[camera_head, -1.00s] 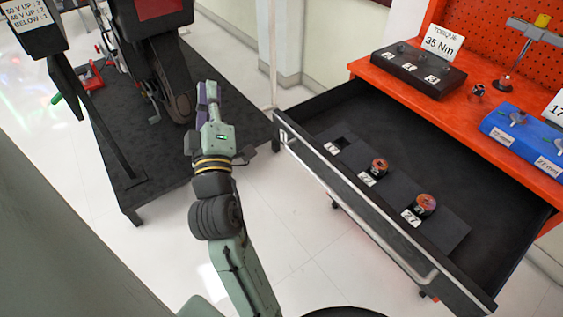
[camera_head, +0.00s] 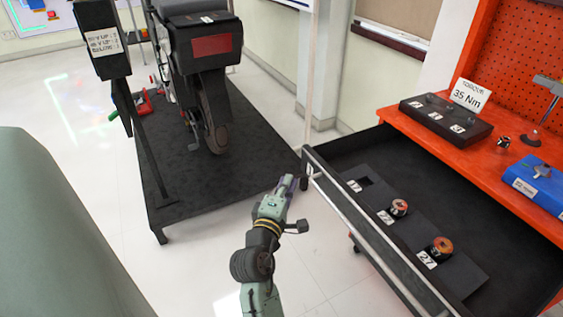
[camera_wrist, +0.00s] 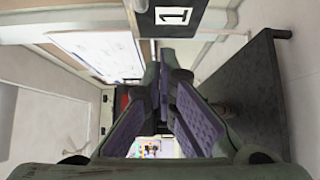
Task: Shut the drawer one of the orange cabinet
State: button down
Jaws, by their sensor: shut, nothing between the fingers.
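The orange cabinet (camera_head: 455,142) stands at the right of the head view. Its black drawer (camera_head: 345,150) is pulled out, with a silver rail handle (camera_head: 372,236) along its front. My gripper (camera_head: 287,183) is shut and empty, left of the drawer's far front corner, close to it in the picture. I cannot tell whether it touches the drawer. In the wrist view my gripper's purple-padded fingers (camera_wrist: 162,90) come together at the tips. The wrist view also shows a dark panel with a white label reading 1 (camera_wrist: 174,16) at the top.
A black insert in the drawer holds two small round parts (camera_head: 399,207) (camera_head: 441,246) by number labels. A black holder (camera_head: 445,118) and a blue case (camera_head: 538,182) sit on the orange top. A dark platform (camera_head: 190,180) with a wheeled machine stands at left. White floor lies between.

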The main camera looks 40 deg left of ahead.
jog(key=shift+w+d+p, duration=0.2)
jog(key=shift+w+p, duration=0.15)
jog(key=shift+w, duration=0.9)
jog(key=shift+w+d+p, duration=0.2)
jog(key=shift+w+p, duration=0.1)
jog(key=shift+w, duration=0.95)
